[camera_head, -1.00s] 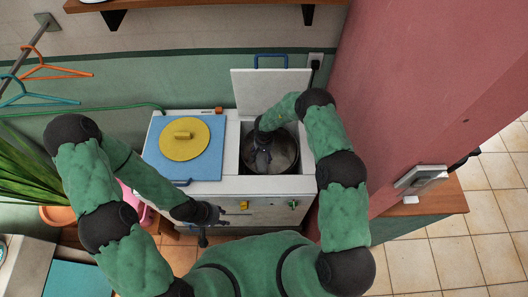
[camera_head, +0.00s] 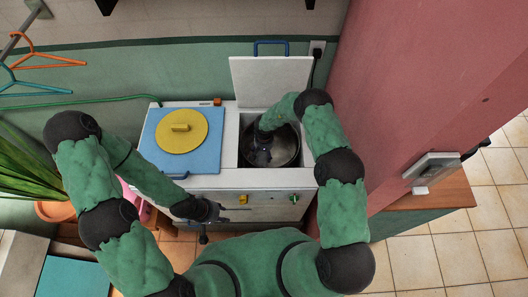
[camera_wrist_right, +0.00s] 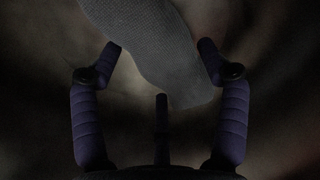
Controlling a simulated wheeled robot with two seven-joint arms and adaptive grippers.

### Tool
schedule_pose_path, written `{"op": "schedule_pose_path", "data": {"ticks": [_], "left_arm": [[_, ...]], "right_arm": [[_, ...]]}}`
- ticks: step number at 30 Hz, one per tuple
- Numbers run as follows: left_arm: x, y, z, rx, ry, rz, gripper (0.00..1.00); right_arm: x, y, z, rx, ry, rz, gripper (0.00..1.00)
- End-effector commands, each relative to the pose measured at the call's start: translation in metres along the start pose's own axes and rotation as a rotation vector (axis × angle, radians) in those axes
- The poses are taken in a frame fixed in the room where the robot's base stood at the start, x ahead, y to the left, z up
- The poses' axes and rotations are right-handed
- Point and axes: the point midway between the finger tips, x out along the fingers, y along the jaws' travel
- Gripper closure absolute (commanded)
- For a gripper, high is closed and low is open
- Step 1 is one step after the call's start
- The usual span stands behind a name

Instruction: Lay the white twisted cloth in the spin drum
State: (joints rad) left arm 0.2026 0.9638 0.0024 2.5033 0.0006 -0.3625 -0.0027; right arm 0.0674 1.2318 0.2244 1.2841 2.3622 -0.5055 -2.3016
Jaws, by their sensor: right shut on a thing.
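The spin drum (camera_head: 286,146) is the round dark opening at the right of the white washing machine, under a raised white lid (camera_head: 270,82). My right gripper (camera_head: 262,157) reaches down inside the drum. In the right wrist view, the white twisted cloth (camera_wrist_right: 150,45) looks grey in the dim light and lies between the fingers of my right gripper (camera_wrist_right: 162,62), which is shut on it. I cannot tell whether the cloth touches the drum floor. My left gripper (camera_head: 210,222) hangs empty in front of the machine; its finger opening is unclear.
A blue cover (camera_head: 157,155) with a yellow round lid (camera_head: 182,131) tops the machine's left half. A pink wall (camera_head: 410,80) and a wooden-topped cabinet (camera_head: 440,193) stand at the right. Orange (camera_head: 55,60) and teal hangers hang at the left, above a plant.

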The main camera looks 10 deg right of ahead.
Motion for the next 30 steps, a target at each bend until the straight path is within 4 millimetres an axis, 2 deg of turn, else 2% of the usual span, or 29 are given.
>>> {"op": "schedule_pose_path", "data": {"ticks": [1,3,17,23,30], "left_arm": [[0.0,0.0,0.0,0.0,0.0,0.0,0.6],[0.0,0.0,0.0,0.0,0.0,0.0,0.6],[0.0,0.0,0.0,0.0,0.0,0.0,0.6],[0.0,0.0,0.0,0.0,0.0,0.0,0.6],[0.0,0.0,0.0,0.0,0.0,0.0,0.6]], "right_arm": [[0.0,0.0,0.0,0.0,0.001,0.0,0.16],[0.0,0.0,0.0,0.0,0.001,0.0,0.0],[-0.005,0.0,0.0,0.0,0.001,0.0,0.0],[-0.034,-0.001,-0.001,-0.001,0.003,-0.001,0.0],[-0.082,-0.001,-0.001,0.0,0.003,-0.001,0.0]]}}
